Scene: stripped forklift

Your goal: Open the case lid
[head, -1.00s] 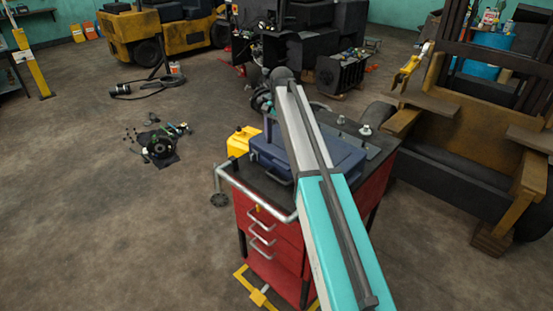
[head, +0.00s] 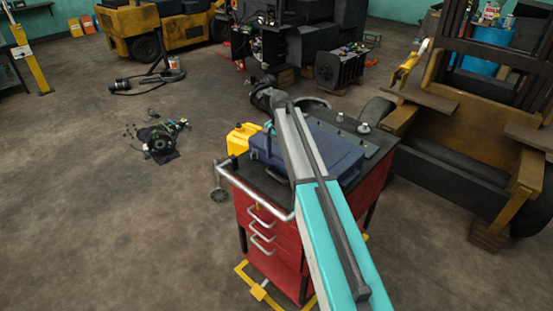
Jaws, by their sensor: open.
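A blue case (head: 335,152) lies on the dark top of a red tool cart (head: 374,187). Its lid looks shut. My arm crosses in front of the case and hides part of its left side and front. My gripper (head: 263,94) is at the far end of the arm, beyond the case's back left corner. It is dark and small here, and its fingertips are hard to make out. It is open, and I see nothing held in it. I cannot tell whether it touches the case.
Small metal parts (head: 364,127) lie on the cart top behind the case. A grey handle rail (head: 255,192) runs along the cart's front left. A forklift body (head: 460,140) stands close on the right.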

